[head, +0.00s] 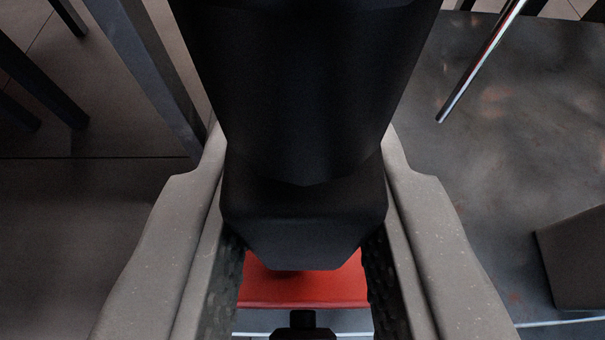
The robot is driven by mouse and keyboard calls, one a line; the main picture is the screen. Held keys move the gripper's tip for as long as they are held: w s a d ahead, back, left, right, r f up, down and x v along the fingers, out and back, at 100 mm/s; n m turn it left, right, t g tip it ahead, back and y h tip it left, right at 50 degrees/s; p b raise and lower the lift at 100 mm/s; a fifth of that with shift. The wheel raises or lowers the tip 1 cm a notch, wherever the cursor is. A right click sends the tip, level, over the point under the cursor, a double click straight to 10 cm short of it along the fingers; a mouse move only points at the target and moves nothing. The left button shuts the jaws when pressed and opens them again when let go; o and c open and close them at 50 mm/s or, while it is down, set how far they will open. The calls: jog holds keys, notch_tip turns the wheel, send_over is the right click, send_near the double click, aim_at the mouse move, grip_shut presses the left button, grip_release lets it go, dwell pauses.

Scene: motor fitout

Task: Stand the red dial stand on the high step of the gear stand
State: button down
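My gripper (304,292) shows in the head view with its two grey fingers spread apart, one on each side of the black body in the middle. Dark textured pads line their inner sides. A flat red part (303,287), likely of the red dial stand, fills the gap between the pads. Its upper side is hidden behind the black body, and the pads cover or meet its sides. I cannot tell whether the pads press on it. A small black knob-like piece (303,322) shows just below it, cut by the frame edge. I cannot make out the gear stand or its high step.
A dark grey, stained surface (510,130) lies to the right. A grey block (577,262) stands at the right edge, and a shiny metal rod (478,68) slants in at the upper right. Dark frame legs (150,75) stand over the tiled floor (80,220) at left.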

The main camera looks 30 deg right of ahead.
jog(key=shift+f, duration=0.15)
jog(key=c, duration=1.1)
grip_release()
